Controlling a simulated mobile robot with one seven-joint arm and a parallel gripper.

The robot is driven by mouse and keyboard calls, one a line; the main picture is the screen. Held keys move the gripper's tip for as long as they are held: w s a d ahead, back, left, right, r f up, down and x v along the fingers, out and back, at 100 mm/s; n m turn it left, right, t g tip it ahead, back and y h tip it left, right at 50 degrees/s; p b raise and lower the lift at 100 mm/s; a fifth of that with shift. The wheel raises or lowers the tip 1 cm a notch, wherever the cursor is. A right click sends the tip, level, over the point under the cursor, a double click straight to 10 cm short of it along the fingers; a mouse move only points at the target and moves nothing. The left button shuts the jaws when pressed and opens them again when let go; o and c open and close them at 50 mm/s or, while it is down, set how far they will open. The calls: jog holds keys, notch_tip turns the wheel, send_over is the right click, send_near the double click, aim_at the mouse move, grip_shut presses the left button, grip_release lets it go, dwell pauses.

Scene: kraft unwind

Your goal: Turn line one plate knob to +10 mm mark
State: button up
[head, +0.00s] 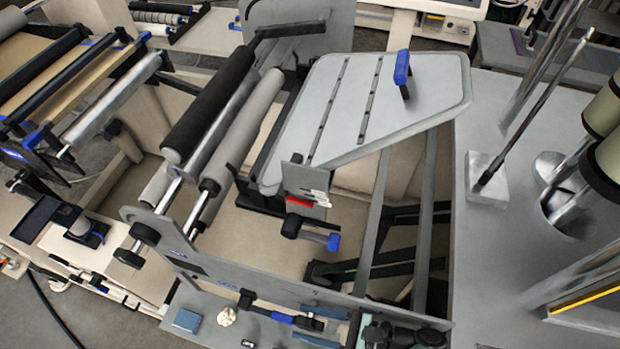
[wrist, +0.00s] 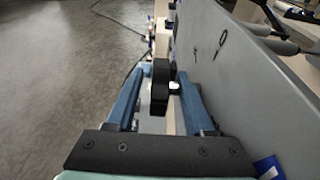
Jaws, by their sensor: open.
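A black knob (wrist: 160,88) on a pale shaft stands between my fingers in the wrist view. In the head view, a dark knob (head: 312,324) shows between them near the bottom. My gripper (head: 299,320) has two blue fingers pointing left, open on either side of this knob; contact cannot be told. It also shows in the wrist view (wrist: 160,74). The grey slotted plate (head: 335,110) has a blue handle (head: 402,75) on top. At its lower corner are a white scale (head: 314,195), a red pointer (head: 299,202) and a black knob with a blue-tipped lever (head: 333,242). Scale marks are unreadable.
A grey side panel (wrist: 245,85) runs close along my right finger. A blue-handled part (head: 270,315), a blue box (head: 187,320) and a small cream object (head: 227,316) lie left of my gripper. Dark and metal rollers (head: 212,105) stand at upper left. Open floor (wrist: 60,70) shows at left.

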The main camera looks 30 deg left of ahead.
aim_at(310, 322)
notch_tip(310, 322, up, 9)
jog(key=p, duration=0.6)
jog(key=shift+r, duration=0.2)
